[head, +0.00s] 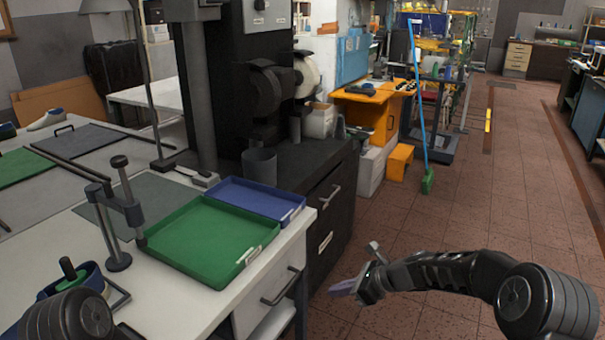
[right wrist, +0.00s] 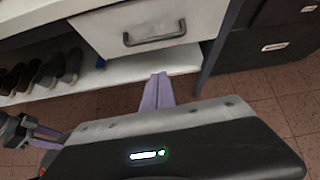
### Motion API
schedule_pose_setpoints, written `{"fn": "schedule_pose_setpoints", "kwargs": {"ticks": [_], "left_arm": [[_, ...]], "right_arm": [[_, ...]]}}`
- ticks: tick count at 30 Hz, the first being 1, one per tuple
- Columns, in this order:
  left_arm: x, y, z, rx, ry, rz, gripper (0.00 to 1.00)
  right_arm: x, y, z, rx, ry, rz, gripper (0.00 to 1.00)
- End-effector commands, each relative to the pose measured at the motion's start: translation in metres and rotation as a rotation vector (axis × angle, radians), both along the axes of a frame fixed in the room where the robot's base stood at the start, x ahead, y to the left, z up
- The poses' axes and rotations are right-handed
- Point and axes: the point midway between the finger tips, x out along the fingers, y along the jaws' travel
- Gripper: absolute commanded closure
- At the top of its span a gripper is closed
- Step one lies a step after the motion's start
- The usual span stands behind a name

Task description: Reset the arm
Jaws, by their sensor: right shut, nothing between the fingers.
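My right gripper (head: 343,287) is held out over the open floor, to the right of the white workbench (head: 200,307). Its light purple fingers are shut with nothing between them. In the right wrist view the closed fingers (right wrist: 159,90) point toward the bench's drawer front and lower shelf, and I see no contact. My left gripper is not in view; only a dark rounded part of my own arm shows at the lower left of the head view.
A green tray (head: 212,240) and a blue tray (head: 257,198) lie on the bench. A black cabinet (head: 327,217) with a grinding machine stands behind. Shoe lasts (right wrist: 45,72) stand on the lower shelf. A broom (head: 427,181) stands in the aisle.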

Motion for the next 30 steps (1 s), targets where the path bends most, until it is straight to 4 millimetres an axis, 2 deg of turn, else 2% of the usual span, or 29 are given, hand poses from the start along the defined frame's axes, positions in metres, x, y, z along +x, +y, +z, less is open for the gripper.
{"fn": "schedule_pose_setpoints", "kwargs": {"ticks": [2, 4, 5, 8, 11, 12, 14, 16, 18, 21, 24, 27, 30], "left_arm": [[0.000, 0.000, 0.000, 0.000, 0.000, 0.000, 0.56], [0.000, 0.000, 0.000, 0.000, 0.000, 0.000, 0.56], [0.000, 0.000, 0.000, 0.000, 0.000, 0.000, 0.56], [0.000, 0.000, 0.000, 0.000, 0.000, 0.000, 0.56], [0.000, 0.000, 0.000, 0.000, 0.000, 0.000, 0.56], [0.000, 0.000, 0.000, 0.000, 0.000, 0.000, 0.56], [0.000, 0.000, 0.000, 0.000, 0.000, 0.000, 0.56], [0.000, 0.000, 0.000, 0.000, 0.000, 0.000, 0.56], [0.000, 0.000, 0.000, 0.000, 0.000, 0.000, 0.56], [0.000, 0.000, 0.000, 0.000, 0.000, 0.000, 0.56], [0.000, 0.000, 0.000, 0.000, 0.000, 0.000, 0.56], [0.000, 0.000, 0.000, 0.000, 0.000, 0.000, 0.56], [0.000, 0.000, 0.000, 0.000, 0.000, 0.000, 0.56]], "right_arm": [[0.005, -0.006, -0.003, -0.054, -0.055, 0.023, 1.00], [0.005, -0.016, -0.017, -0.164, -0.127, 0.076, 1.00], [0.001, -0.020, -0.028, -0.227, -0.157, 0.115, 1.00], [-0.031, -0.030, -0.081, -0.470, -0.252, 0.316, 1.00], [-0.084, -0.030, -0.139, -0.690, -0.342, 0.602, 1.00], [-0.109, -0.027, -0.160, -0.764, -0.386, 0.737, 1.00], [-0.152, -0.019, -0.187, -0.847, -0.459, 0.946, 1.00], [-0.203, -0.005, -0.210, -0.901, -0.555, 1.176, 1.00], [-0.252, 0.011, -0.223, -0.908, -0.650, 1.362, 1.00], [-0.311, 0.032, -0.230, -0.862, -0.742, 1.525, 1.00], [-0.353, 0.045, -0.231, -0.794, -0.765, 1.590, 1.00], [-0.376, 0.051, -0.232, -0.746, -0.758, 1.616, 1.00], [-0.384, 0.053, -0.234, -0.728, -0.750, 1.622, 1.00]]}}
